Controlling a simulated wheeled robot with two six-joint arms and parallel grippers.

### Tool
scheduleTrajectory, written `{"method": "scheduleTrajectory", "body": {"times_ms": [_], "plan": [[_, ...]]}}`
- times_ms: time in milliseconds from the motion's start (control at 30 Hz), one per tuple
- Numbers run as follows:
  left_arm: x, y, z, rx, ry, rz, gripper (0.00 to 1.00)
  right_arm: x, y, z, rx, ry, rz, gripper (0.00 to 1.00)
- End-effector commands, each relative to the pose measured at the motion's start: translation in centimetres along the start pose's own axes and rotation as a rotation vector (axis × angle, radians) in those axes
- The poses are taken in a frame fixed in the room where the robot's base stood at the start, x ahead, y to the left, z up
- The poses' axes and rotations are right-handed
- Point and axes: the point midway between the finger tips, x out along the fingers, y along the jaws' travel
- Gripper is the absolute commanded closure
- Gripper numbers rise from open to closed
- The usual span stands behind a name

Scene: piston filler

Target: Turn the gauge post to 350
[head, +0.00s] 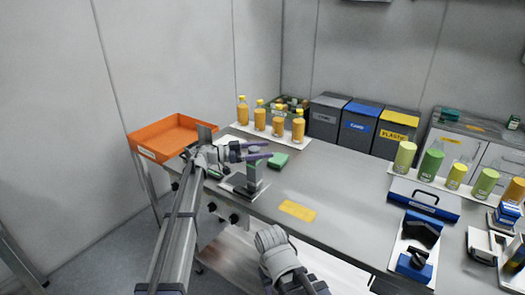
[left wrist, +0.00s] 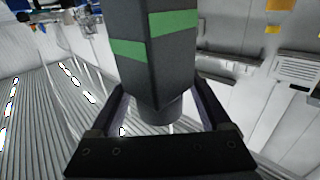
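The gauge post (head: 252,175) is a dark upright post with green marks, standing on a pale base plate (head: 233,185) at the left front of the table. In the left wrist view the post (left wrist: 157,50) shows two green bands at different heights on adjoining faces. My left gripper (head: 262,150) is at the post's upper part, with one finger on either side. The fingers look wide apart, and I cannot tell whether they touch the post. No number shows clearly. My right arm's end (head: 277,250) is low in front of the table; its fingers cannot be made out.
An orange tray (head: 170,135) stands at the left. A yellow patch (head: 297,211) lies on the table (head: 335,205). Bins (head: 360,122) stand at the back; blue tools (head: 424,200) are right.

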Motion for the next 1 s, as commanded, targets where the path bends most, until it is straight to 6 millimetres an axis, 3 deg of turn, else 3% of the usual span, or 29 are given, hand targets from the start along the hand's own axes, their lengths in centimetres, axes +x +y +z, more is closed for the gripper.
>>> {"method": "scheduleTrajectory", "body": {"times_ms": [267, 700, 1000], "plan": [[-0.7, 0.0, 0.0, 0.000, 0.000, -0.002, 0.19, 0.0, 0.0, 0.0, 0.000, 0.000, 0.000, 0.50], [-7.0, 0.0, 0.0, 0.000, 0.000, -0.001, 0.19, 0.0, 0.0, 0.0, 0.000, 0.000, 0.000, 0.50], [-7.8, 0.0, 0.0, 0.000, 0.000, 0.000, 0.19, 0.0, 0.0, 0.0, 0.000, 0.000, 0.000, 0.50]]}}
